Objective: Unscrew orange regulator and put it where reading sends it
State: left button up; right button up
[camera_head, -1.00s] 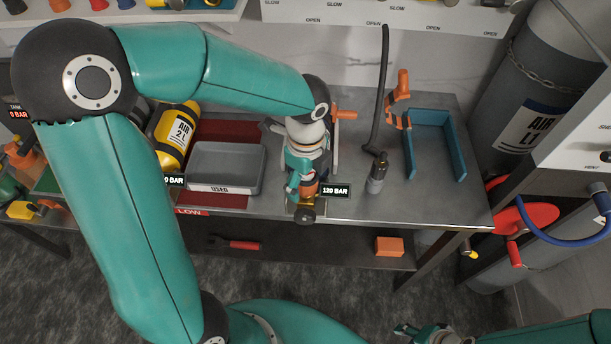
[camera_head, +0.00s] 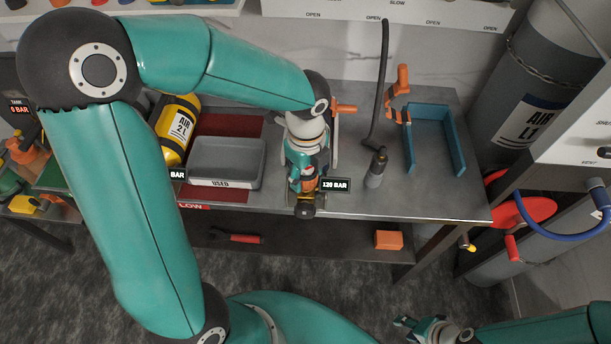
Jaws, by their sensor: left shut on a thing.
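The orange regulator (camera_head: 309,184) is at the front middle of the bench, with a dark and brass fitting (camera_head: 305,207) below it. My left gripper (camera_head: 306,180) points down and is shut on the regulator, hiding much of it. I cannot tell whether the regulator is still threaded on. A grey tray marked USED (camera_head: 225,182) stands to the left on a red area (camera_head: 228,126) marked LOW. My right gripper (camera_head: 404,325) is at the bottom edge, away from the bench; its jaws are too small to judge.
A yellow AIR 2 L cylinder (camera_head: 176,125) lies left of the tray. A black hose (camera_head: 378,100) with a grey end piece (camera_head: 376,168), an orange-handled clamp (camera_head: 401,92) and a blue open holder (camera_head: 462,150) stand to the right. An orange block (camera_head: 388,240) is on the lower shelf.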

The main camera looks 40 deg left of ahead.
pick_arm(q)
jog(key=n+b, duration=0.1)
jog(key=n, duration=0.3)
jog(key=shift+f+b, duration=0.15)
jog(key=shift+b, duration=0.15)
jog(key=n+b, duration=0.2)
jog(key=n, duration=0.4)
jog(key=shift+n, duration=0.3)
jog(key=n+b, duration=0.1)
jog(key=n, duration=0.3)
jog(key=shift+n, duration=0.3)
jog(key=n+b, duration=0.1)
jog(key=n, duration=0.5)
jog(key=shift+b, duration=0.35)
jog(key=o, duration=1.3)
jog(key=shift+r, duration=0.2)
